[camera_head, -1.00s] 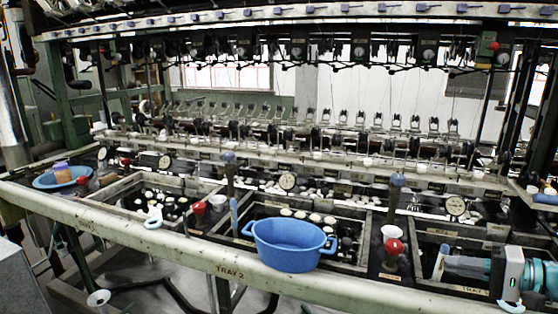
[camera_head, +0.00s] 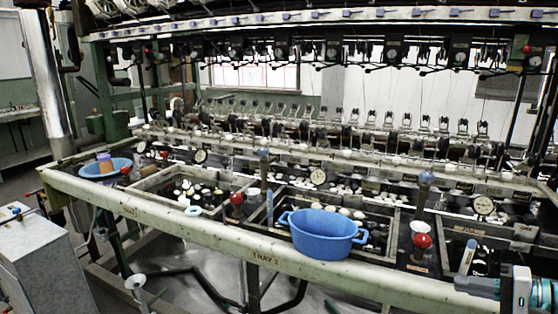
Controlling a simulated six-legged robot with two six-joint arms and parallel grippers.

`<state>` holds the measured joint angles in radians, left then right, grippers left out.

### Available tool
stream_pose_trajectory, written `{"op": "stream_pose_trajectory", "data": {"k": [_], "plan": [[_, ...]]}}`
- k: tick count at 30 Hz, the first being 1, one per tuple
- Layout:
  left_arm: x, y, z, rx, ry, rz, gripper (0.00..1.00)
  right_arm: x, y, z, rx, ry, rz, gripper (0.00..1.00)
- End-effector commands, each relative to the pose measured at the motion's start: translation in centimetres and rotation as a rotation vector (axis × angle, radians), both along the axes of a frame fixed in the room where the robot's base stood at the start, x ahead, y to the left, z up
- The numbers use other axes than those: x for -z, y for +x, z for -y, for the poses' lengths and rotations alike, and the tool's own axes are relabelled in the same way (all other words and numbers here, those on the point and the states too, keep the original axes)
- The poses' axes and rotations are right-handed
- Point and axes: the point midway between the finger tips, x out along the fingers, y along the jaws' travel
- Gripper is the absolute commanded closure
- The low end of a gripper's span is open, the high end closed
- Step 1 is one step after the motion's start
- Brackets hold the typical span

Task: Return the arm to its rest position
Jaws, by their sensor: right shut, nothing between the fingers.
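My right gripper (camera_head: 462,284) shows at the lower right, on a teal and white arm that comes in from the right edge. Its fingers point left and are shut with nothing between them. It is in front of the right-hand tray, near the bench's front rail (camera_head: 250,252). A pale upright stick (camera_head: 467,257) stands just behind the fingertips; I cannot tell if they are close in depth. My left gripper is not in view.
A blue two-handled tub (camera_head: 322,235) sits on the front rail, left of the gripper. A red-knobbed part (camera_head: 422,241) stands between them. A blue basin (camera_head: 92,170) is at the far left. A grey cabinet (camera_head: 45,262) stands lower left, with open floor beside it.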

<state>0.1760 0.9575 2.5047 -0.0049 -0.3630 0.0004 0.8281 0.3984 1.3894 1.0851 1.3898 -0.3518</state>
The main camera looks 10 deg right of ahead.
Motion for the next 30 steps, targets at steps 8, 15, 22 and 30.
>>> {"op": "stream_pose_trajectory", "data": {"k": [8, 15, 22, 30], "plan": [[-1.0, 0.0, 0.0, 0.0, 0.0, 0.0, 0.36, 5.5, 1.1, -2.7, -0.003, -0.016, -0.16, 1.0], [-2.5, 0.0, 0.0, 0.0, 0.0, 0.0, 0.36, 13.8, 0.6, -8.1, -0.038, -0.097, -0.393, 1.0], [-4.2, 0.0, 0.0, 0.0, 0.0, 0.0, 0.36, 22.0, -2.8, -14.7, -0.131, -0.272, -0.599, 1.0], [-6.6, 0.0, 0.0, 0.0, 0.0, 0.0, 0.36, 28.7, -10.2, -22.8, -0.33, -0.583, -0.691, 1.0]]}}
